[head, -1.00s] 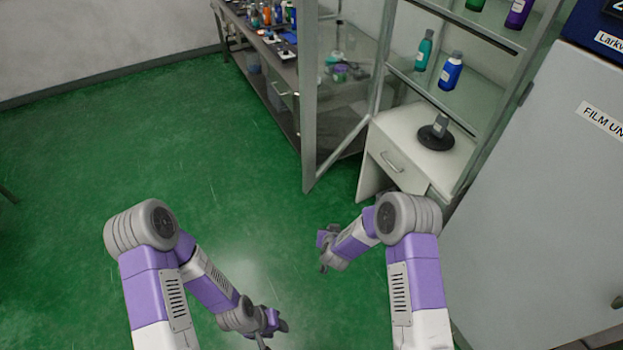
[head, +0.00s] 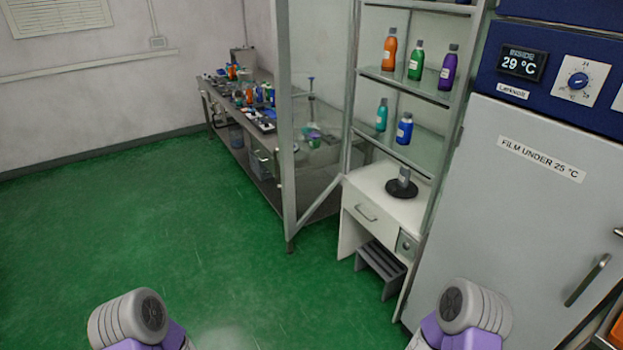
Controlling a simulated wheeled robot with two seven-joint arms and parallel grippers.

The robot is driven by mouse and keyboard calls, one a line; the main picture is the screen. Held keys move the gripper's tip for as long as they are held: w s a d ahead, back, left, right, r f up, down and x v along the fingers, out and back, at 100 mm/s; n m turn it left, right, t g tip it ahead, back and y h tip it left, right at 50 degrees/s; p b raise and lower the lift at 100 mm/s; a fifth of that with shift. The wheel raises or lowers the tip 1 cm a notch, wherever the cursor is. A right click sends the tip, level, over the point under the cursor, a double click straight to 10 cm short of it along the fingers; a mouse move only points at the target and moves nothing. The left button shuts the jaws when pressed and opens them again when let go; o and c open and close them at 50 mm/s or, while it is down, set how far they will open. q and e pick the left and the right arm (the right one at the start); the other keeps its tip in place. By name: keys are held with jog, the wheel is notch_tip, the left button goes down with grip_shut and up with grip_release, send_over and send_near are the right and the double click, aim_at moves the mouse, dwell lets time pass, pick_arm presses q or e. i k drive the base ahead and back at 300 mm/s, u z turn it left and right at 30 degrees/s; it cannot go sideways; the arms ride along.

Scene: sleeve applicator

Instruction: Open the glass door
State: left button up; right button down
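The glass door (head: 285,130) is a tall pale metal frame with a clear pane. It stands swung out from the left side of the shelf cabinet (head: 452,110), well open, with its free edge toward the room. The bench behind shows through the pane. The cabinet front is uncovered. Its upper shelves hold several bottles, among them an orange bottle (head: 389,50) and a blue bottle (head: 404,129). Only rounded parts of my two arms show at the bottom edge. Both grippers are out of view, so their state and any contact are hidden.
A long bench (head: 215,95) with many small items stands behind the door. A white drawer unit (head: 368,205) and a grey step stool (head: 381,268) are low in the cabinet. A grey fridge (head: 520,200) stands right. The green floor (head: 150,230) at left is clear.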

aim_at(279, 9)
jog(key=z, duration=0.3)
jog(key=i, duration=1.6)
jog(key=u, duration=0.65)
